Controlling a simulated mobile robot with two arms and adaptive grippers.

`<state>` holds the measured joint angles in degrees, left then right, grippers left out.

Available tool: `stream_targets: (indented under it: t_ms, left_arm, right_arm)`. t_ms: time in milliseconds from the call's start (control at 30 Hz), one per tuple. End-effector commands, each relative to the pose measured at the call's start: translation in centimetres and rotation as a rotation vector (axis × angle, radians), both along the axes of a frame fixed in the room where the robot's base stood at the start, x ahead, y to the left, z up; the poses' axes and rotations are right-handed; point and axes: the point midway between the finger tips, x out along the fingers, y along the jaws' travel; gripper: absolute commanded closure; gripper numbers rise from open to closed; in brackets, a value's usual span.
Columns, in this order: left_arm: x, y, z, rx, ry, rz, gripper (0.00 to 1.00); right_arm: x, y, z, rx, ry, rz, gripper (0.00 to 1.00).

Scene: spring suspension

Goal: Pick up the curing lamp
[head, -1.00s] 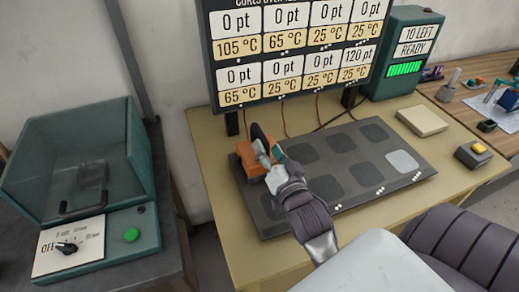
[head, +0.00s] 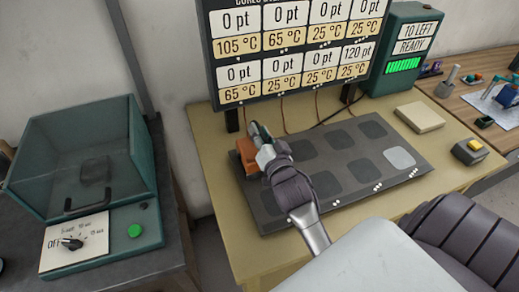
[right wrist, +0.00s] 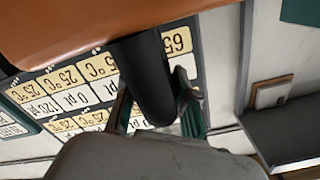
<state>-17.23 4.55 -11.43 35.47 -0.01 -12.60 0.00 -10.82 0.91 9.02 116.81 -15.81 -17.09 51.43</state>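The curing lamp (head: 247,153), an orange block-shaped body with a dark handle, is at the left end of the dark panel on the tan table. My right gripper (head: 263,150) is at the lamp's right side and hides part of it. In the right wrist view the lamp's orange body (right wrist: 130,25) fills the top, and its black handle (right wrist: 150,80) stands between the fingers of my right gripper (right wrist: 155,95). The fingers are close to the handle on both sides; whether they press on it I cannot tell. My left gripper is not in view.
The dark panel (head: 335,200) has several grey pads. A display board (head: 295,50) stands behind it. A teal-framed clear-lidded box (head: 80,165) stands on the left table.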

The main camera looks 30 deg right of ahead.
Motion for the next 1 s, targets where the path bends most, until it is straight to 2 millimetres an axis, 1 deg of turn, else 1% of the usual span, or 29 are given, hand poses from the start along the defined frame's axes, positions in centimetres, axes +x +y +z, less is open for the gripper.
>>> stream_targets:
  t_ms: [33,100,133,600,733,867,967,1000]
  left_arm:
    - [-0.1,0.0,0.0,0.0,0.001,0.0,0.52]
    - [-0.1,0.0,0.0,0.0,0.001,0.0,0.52]
    - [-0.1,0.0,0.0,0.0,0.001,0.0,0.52]
    - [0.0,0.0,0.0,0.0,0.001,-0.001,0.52]
    - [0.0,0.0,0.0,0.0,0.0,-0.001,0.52]
    - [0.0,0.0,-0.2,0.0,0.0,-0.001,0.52]
    - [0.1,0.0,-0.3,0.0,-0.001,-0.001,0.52]
    - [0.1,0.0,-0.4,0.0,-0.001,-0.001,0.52]
  right_arm:
    - [0.0,0.0,0.0,0.001,-0.001,0.001,0.87]
    - [0.0,0.0,0.0,0.001,-0.001,0.001,0.98]
    - [0.0,0.0,0.0,0.001,-0.001,0.001,1.0]
    - [0.0,0.1,0.2,0.002,-0.004,0.001,1.0]
    - [0.0,0.1,0.5,0.002,-0.005,0.002,1.0]
    - [0.0,0.0,1.7,0.0,-0.009,0.002,1.0]
    - [0.0,0.0,3.1,-0.001,-0.01,0.002,1.0]
    - [0.0,0.0,3.9,-0.002,-0.011,0.002,1.0]
